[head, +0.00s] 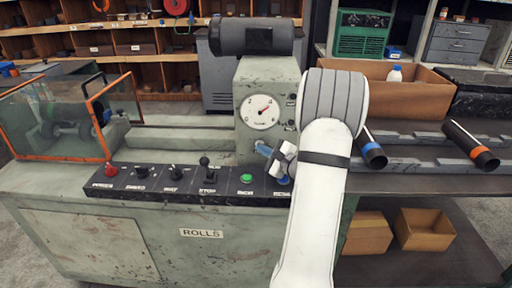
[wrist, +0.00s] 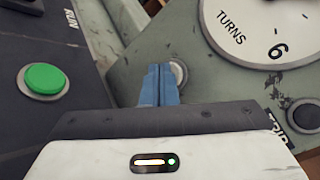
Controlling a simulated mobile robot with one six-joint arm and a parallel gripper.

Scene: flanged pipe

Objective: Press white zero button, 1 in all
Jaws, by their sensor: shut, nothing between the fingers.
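My gripper (head: 263,148) is shut and empty, its blue fingers pointing at the upright grey-green machine face below the dial. In the wrist view the closed fingertips (wrist: 160,72) overlap the left side of a small round pale button (wrist: 180,72) in a grey ring, which looks like the white zero button. No label shows on it. I cannot tell whether the fingertips touch it. In the head view the button does not show clearly at the fingertips. The white dial (head: 260,111), marked TURNS in the wrist view (wrist: 255,25), sits just above, with a red pointer.
A dark round knob or lamp (wrist: 304,115) by a TRIP label is right of the dial. A green button (head: 246,178) lies on the sloped black control panel below, with a black lever (head: 205,170) and a red button (head: 110,169). Pipes (head: 370,148) lie right of my arm.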

